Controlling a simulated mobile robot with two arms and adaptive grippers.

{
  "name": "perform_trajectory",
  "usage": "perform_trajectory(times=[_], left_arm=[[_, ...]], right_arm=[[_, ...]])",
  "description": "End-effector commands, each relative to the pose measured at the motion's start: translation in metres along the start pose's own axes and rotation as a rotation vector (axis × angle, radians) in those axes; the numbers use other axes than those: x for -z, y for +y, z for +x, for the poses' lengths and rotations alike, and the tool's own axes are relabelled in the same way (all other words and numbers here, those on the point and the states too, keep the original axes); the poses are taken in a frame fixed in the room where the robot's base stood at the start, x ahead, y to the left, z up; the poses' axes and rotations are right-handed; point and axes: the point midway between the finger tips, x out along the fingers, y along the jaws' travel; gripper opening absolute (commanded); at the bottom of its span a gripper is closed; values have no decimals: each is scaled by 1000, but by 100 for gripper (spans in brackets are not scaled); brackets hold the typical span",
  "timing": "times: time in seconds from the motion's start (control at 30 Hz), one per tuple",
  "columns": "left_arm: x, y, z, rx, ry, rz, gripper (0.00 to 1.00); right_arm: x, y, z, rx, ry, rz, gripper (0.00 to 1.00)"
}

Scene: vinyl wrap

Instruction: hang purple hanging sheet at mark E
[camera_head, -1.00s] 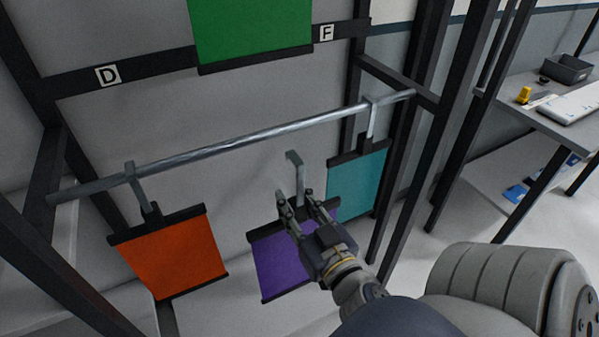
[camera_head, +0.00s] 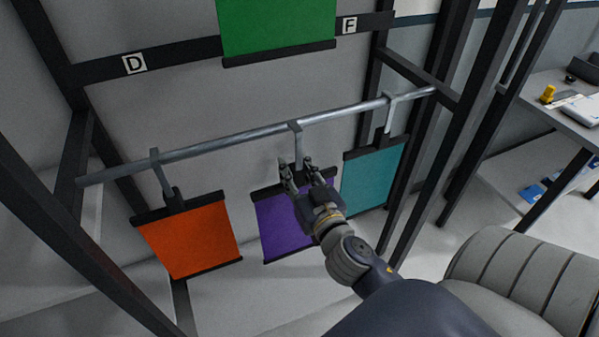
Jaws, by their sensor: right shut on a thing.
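The purple sheet (camera_head: 280,228) hangs from a dark top bar with a grey hook (camera_head: 296,134). The hook's top now meets the metal rail (camera_head: 238,135) between the orange and teal sheets; whether it bears on the rail I cannot tell. My right gripper (camera_head: 299,176) is shut on the purple sheet's hanger, just below the rail, and hides part of the sheet's right side. Mark E is not visible; the green sheet (camera_head: 278,25) hangs between marks D (camera_head: 134,64) and F (camera_head: 349,25). My left gripper is not in view.
The orange sheet (camera_head: 195,240) hangs by its hook at the rail's left, and the teal sheet (camera_head: 371,180) at its right, close to my gripper. Dark posts (camera_head: 425,130) stand right of the rail. A table (camera_head: 560,115) with items is at the right.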

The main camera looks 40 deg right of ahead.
Motion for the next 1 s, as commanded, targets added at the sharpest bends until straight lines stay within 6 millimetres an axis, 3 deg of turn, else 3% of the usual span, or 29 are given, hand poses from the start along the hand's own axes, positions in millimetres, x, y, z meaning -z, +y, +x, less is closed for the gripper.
perform_trajectory(times=[0.67, 0.73, 1.0], left_arm=[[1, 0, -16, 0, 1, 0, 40], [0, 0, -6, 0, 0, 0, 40], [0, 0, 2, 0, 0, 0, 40]], right_arm=[[3, 0, 55, 0, 3, -2, 0], [-8, 0, 54, -1, 0, 1, 0], [-15, 0, 54, 0, 2, 1, 0]])
